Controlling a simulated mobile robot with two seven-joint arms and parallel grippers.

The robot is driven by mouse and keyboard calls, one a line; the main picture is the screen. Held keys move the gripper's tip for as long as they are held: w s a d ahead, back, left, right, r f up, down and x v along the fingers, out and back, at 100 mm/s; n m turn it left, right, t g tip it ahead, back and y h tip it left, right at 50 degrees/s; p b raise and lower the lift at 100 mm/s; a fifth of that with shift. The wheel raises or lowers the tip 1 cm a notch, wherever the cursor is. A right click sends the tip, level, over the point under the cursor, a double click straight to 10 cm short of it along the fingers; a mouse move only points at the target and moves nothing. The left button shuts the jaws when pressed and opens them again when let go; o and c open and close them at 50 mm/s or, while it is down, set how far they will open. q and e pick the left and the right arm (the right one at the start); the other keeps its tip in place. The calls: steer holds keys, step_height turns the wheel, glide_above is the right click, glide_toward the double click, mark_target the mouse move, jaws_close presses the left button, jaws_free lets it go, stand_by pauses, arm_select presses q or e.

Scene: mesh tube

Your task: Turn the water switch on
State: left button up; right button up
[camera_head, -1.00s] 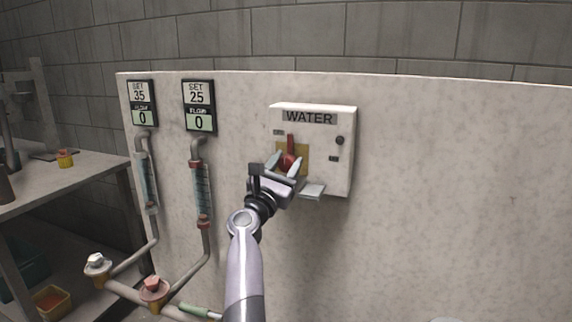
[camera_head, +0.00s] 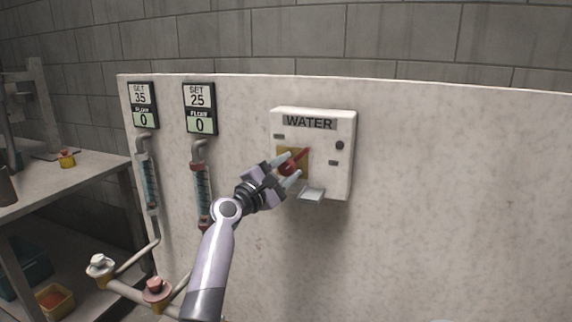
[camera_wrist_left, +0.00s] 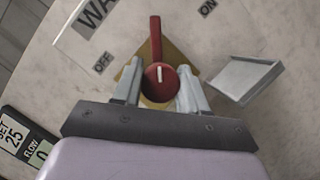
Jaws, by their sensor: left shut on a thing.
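The white WATER box (camera_head: 343,180) is mounted on the pale panel. Its red switch (camera_head: 300,156) sits on a yellow plate (camera_head: 284,154), with its lever pointing up and to the right in the head view. My left gripper (camera_head: 286,168) is at the switch, one finger on each side of the red knob, shut on it. In the left wrist view the red switch (camera_wrist_left: 156,40) stands between the two fingers (camera_wrist_left: 160,90), its lever in line with the gripper. OFF and ON labels show on the box there. My right gripper is not in view.
A small grey flap (camera_head: 312,195) sticks out under the box, close to the left gripper. Two displays, SET 35 (camera_head: 141,95) and SET 25 (camera_head: 199,97), both read flow 0. Pipes and valves (camera_head: 155,290) stand at lower left. The panel right of the box is clear.

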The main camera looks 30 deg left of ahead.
arm_select(q)
steer(key=m+p, duration=0.1)
steer(key=m, duration=0.1)
steer(key=m+g+p, duration=0.1)
steer(key=m, duration=0.1)
steer(key=shift+r, duration=0.3)
steer(key=m+g+p, duration=0.1)
steer(key=m+p, duration=0.1)
steer(key=shift+m+h, duration=0.3)
steer(key=shift+f+m+g+p, duration=0.1)
steer(key=shift+m+g+p, duration=0.4)
steer(key=shift+m+p, duration=0.6)
steer(key=shift+d+f+p, duration=0.1)
steer(key=shift+p, duration=0.3)
steer(key=shift+f, duration=0.1)
steer(key=o, duration=1)
steer(key=shift+o, duration=0.2)
steer(key=s+a, duration=0.1)
steer(key=s, duration=0.6)
steer(key=shift+r, duration=0.35)
